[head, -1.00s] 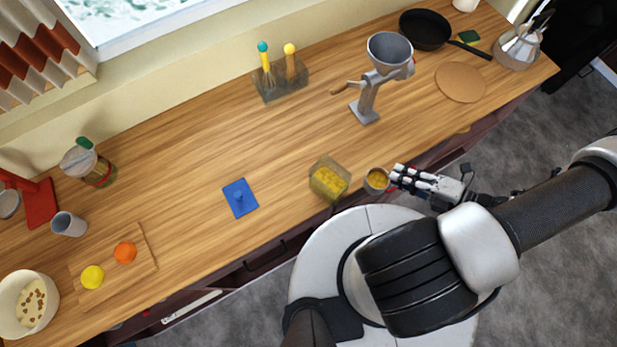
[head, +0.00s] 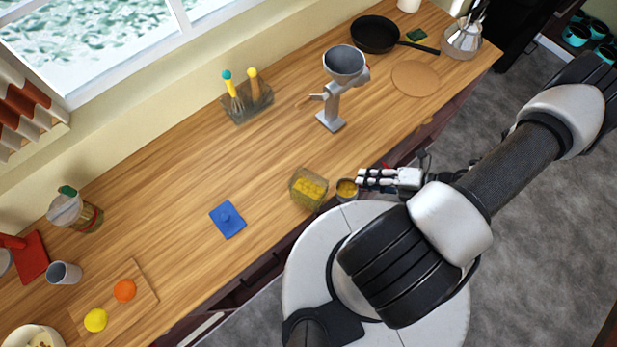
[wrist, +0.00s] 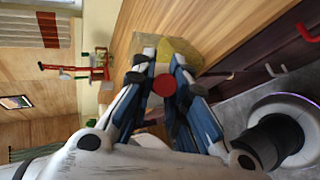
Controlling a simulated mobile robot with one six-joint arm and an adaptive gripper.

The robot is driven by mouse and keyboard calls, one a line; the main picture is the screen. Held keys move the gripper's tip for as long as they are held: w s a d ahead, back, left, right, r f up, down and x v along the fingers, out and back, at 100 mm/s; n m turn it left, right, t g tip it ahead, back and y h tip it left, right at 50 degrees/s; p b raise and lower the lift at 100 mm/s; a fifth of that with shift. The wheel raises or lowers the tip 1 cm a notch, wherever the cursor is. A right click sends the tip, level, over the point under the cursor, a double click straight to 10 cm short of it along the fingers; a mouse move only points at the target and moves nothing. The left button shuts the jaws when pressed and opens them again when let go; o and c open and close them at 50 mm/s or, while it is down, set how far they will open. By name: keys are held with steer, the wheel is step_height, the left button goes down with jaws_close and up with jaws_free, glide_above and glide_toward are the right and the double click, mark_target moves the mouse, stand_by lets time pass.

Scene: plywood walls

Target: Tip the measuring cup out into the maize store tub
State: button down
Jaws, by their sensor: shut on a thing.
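The measuring cup (head: 346,191) is a small grey cup with yellow maize showing in its mouth. My gripper (head: 362,181) is shut on it from the right, and the cup looks about upright. In the wrist view my fingers (wrist: 162,78) stand on both sides of a round red part whose link to the cup I cannot make out. The maize store tub (head: 309,199) is a clear, open, square tub with yellow maize inside, at the counter's front edge. The cup is just right of the tub, apart from it or nearly touching. The tub also shows beyond my fingers in the wrist view (wrist: 185,47).
A blue lid with a knob (head: 228,219) lies left of the tub. A grey hand mill (head: 333,105) stands behind. A utensil holder (head: 247,105), a frying pan (head: 375,34) and a board with fruit (head: 137,279) stand farther off. The counter around the tub is clear.

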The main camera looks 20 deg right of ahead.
steer(key=w+a+r+g+h+p, duration=0.3)
steer(key=w+a+r+h+p, duration=0.1)
steer(key=r, duration=0.3)
steer(key=shift+a+g+h, duration=0.3)
steer(key=shift+a, duration=0.45)
steer(key=shift+f, duration=0.1)
steer(key=shift+w+a+b, duration=0.2)
steer(key=shift+a+b, duration=0.05)
steer(key=shift+b, duration=0.05)
steer(key=shift+f+h, duration=0.1)
steer(key=shift+h, duration=0.2)
steer(key=shift+g, duration=0.3)
